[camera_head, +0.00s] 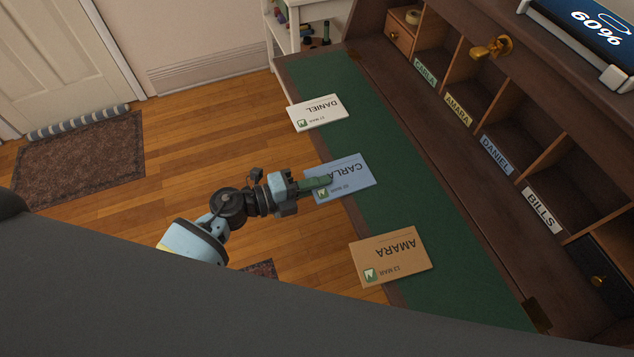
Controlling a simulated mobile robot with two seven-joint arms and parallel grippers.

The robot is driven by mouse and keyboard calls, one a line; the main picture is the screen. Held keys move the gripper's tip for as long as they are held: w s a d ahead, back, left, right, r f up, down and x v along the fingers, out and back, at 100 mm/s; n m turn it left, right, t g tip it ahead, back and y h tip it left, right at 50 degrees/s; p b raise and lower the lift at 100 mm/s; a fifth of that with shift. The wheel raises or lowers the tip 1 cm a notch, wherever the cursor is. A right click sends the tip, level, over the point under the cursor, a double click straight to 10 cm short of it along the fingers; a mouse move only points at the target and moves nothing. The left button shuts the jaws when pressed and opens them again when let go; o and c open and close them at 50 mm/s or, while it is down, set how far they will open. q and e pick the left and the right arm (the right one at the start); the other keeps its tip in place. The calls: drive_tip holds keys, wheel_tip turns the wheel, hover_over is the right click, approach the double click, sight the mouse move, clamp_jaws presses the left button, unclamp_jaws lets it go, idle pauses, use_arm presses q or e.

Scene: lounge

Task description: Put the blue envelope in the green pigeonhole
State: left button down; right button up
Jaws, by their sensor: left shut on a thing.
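The blue envelope (357,174), marked CARLA, is at the front edge of the green desk top, part of it out over the edge. My left gripper (322,184) reaches in from the left and is shut on the envelope's left side. I cannot tell whether the envelope is lifted off the desk. The green pigeonhole has a green CARLA label (425,73) and is the leftmost labelled slot at the back of the desk. It looks empty where I can see in. My right gripper is out of view.
A white envelope (318,112) marked DANIEL and a tan envelope (390,257) marked AMARA lie either side. Other slots have a yellow AMARA label (458,109), a blue DANIEL label (497,155) and a white BILLS label (541,211). The green desk top (420,190) behind is clear.

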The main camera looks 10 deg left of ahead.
use_arm(q)
drive_tip(key=shift+s+a+f, duration=0.1)
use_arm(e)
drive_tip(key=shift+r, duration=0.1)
